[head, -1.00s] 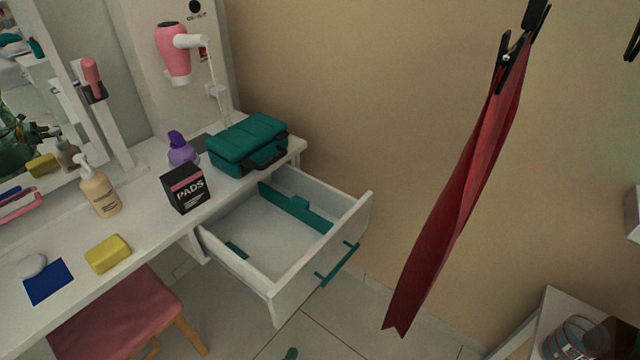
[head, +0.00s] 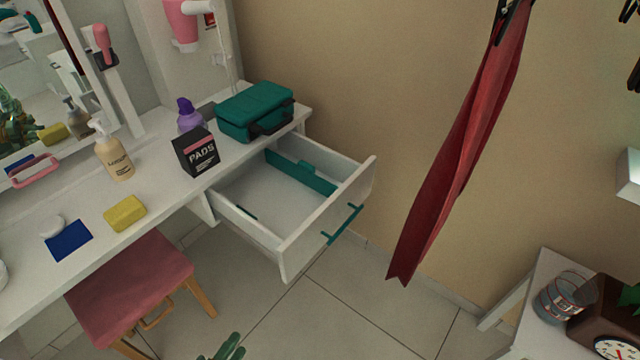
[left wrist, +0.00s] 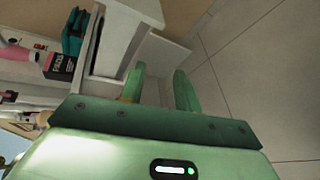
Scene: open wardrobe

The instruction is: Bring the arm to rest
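My left gripper (head: 222,350) barely shows at the bottom edge of the head view as green fingertips. In the left wrist view its two green fingers (left wrist: 160,78) stand apart with nothing between them, so it is open and empty. It is in front of and below the open drawer, apart from it. The white drawer (head: 330,226) with a teal handle (head: 343,224) is pulled out of the vanity table (head: 85,215). Inside it is a teal divider (head: 302,172). My right gripper is in no view.
On the table are a teal case (head: 254,108), a black PADS box (head: 195,152), a pump bottle (head: 113,158) and a yellow sponge (head: 125,213). A pink stool (head: 130,285) stands below. A red cloth (head: 455,155) hangs at right. Floor between is clear.

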